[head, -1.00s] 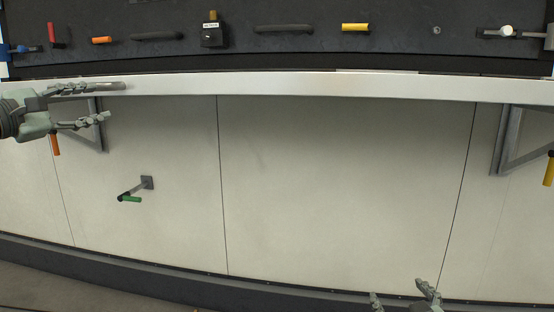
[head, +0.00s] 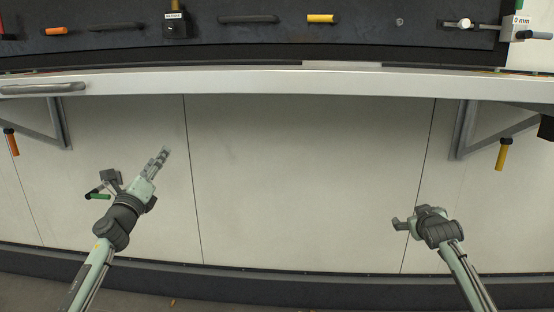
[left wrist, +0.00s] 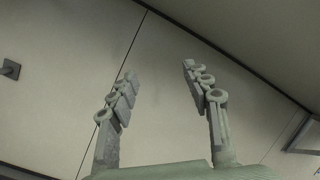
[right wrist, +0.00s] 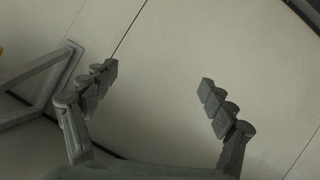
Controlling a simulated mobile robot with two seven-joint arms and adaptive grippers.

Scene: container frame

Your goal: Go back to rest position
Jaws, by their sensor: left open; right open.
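My left gripper (head: 162,158) is in the left half of the head view, in front of the pale wall panels and pointing up and to the right. Its two fingers stand apart and empty in the left wrist view (left wrist: 158,80). My right gripper (head: 400,222) is at the lower right of the head view, below the ledge. Its fingers are spread with nothing between them in the right wrist view (right wrist: 160,75). Neither gripper touches anything that I can see.
A white ledge (head: 270,82) runs across, below a dark panel with handles, including a yellow one (head: 321,18). A green-handled lever (head: 98,196) sits beside my left arm. Brackets (head: 462,130) hang under the ledge. The middle wall (head: 300,170) is clear.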

